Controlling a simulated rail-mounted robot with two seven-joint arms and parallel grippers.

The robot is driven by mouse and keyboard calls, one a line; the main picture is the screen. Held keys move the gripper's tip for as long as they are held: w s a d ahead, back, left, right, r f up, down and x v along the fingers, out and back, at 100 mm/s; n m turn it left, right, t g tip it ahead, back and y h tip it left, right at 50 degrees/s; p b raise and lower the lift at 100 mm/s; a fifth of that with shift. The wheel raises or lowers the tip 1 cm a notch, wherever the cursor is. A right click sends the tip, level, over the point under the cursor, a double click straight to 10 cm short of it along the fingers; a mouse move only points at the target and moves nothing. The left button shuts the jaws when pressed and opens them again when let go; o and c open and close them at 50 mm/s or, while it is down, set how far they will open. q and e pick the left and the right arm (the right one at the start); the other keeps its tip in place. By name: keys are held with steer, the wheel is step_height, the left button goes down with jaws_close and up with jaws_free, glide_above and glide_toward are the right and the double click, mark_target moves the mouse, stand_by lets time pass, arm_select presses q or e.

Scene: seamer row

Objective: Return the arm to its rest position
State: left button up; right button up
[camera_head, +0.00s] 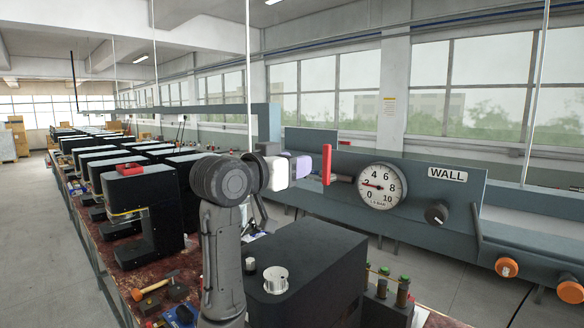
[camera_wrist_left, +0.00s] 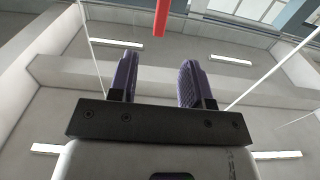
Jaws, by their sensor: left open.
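My left arm rises from the bottom centre of the head view and bends right at its dark elbow. My left gripper (camera_head: 302,166) has purple fingers and points right toward a red lever handle (camera_head: 326,165) on the grey wall panel. In the wrist view the two ridged fingers of the left gripper (camera_wrist_left: 158,75) stand apart with nothing between them. The red handle (camera_wrist_left: 161,17) shows beyond the fingertips, at the top edge, apart from them. My right gripper is in neither view.
A pressure gauge (camera_head: 381,186), a black knob (camera_head: 436,213) and a WALL sign (camera_head: 447,174) are on the panel. Orange knobs (camera_head: 507,267) sit lower right. Black machines (camera_head: 139,205) line the bench at left. A hammer (camera_head: 150,289) lies in front. A dark box (camera_head: 310,262) stands beside my arm.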

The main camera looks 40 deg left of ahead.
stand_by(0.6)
arm_select(q)
steer(key=s+d+r+n+t+y, duration=0.1)
steer(key=s+d+r+y, duration=0.15)
steer(key=s, duration=0.45)
steer(key=s+d+f+m+g+h, duration=0.15)
steer(key=d+f, duration=0.25)
steer(key=f, duration=1)
steer(key=s+d+f+m+g, duration=0.1)
steer(key=s+d+f+g, duration=0.3)
steer(key=f, duration=0.9)
steer(key=w+d+f+m+g, duration=0.1)
steer(key=d+f, duration=0.4)
steer(key=f, duration=0.9)
steer(key=s+d+f+g+h, duration=0.25)
steer(key=s+f+g, duration=0.65)
steer(key=s+f, duration=1.65)
step_height(320, 180, up, 14)
steer(key=p, duration=1.5)
steer(key=shift+w+d+r+y, duration=0.2)
steer(key=shift+d+r+y, duration=0.05)
steer(key=shift+d+y, duration=0.2)
